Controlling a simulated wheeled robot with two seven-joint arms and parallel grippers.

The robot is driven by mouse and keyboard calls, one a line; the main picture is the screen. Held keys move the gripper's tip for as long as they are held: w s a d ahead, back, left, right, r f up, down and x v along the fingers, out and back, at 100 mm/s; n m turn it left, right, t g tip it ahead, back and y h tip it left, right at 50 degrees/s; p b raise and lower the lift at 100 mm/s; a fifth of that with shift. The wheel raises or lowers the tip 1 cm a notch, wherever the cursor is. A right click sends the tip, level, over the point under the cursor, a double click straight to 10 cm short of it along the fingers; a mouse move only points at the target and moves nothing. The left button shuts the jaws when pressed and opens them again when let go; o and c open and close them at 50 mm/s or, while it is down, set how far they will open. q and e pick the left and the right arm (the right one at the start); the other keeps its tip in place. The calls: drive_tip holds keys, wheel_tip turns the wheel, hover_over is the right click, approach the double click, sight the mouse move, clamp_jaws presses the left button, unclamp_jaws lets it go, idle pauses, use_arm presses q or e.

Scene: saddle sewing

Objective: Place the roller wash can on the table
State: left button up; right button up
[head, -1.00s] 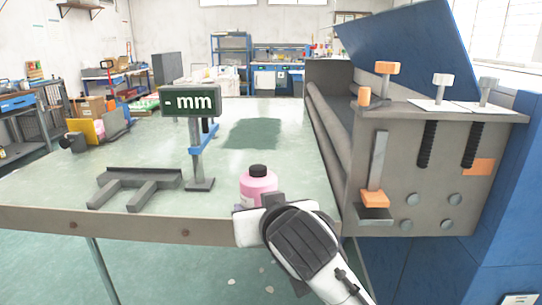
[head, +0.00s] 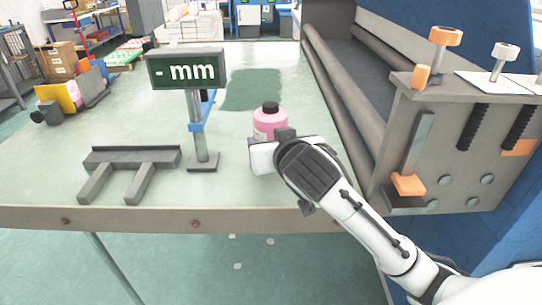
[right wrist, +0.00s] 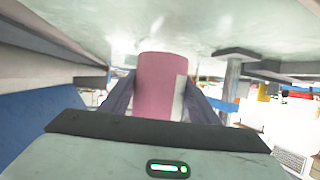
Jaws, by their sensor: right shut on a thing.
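The roller wash can is a pink bottle with a black cap (head: 270,122), upright over the table (head: 230,185) in the head view. My right gripper (head: 270,143) is shut on it, and the gripper body hides its lower part. In the right wrist view the can's pink body (right wrist: 158,85) stands between the two dark fingers, with the pale table surface close to its far end. I cannot tell whether its base touches the table. My left gripper is not in view.
A measuring stand with an "mm" display (head: 187,70) stands left of the can. A grey forked bracket (head: 130,162) lies farther left. The grey roller machine (head: 400,120) borders the table on the right. The table front left of my gripper is clear.

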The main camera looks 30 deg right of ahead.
wheel_tip(320, 180, down, 4)
drive_tip(key=shift+f, duration=0.1)
drive_tip(key=shift+w, duration=0.1)
drive_tip(key=o, duration=1.4)
drive_tip(key=shift+f, duration=0.15)
drive_tip(key=shift+c, duration=0.2)
